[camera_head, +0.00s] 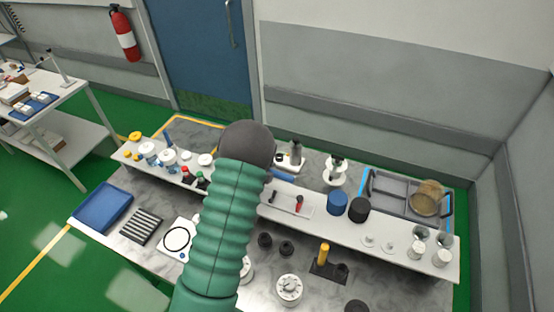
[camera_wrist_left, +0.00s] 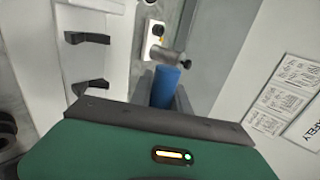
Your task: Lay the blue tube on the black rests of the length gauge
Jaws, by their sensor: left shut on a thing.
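The blue tube (camera_wrist_left: 165,86) is held between the fingers of my left gripper (camera_wrist_left: 166,98). In the head view, part of the blue tube (camera_head: 284,177) sticks out to the right of my dark left wrist, and the gripper (camera_head: 270,175) is mostly hidden by my arm. The length gauge (camera_head: 290,205) is a pale plate on the raised white shelf, just in front of the tube. Its black rests (camera_wrist_left: 88,38) stand apart to the left of the tube in the left wrist view; nothing lies on them. My right gripper is not in view.
White instruments (camera_head: 292,158) stand behind the tube. A blue cup (camera_head: 337,203) and a dark cup (camera_head: 358,209) stand right of the gauge. A grey tray (camera_head: 392,190) lies at the back right. Small bottles (camera_head: 186,175) stand left of my arm.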

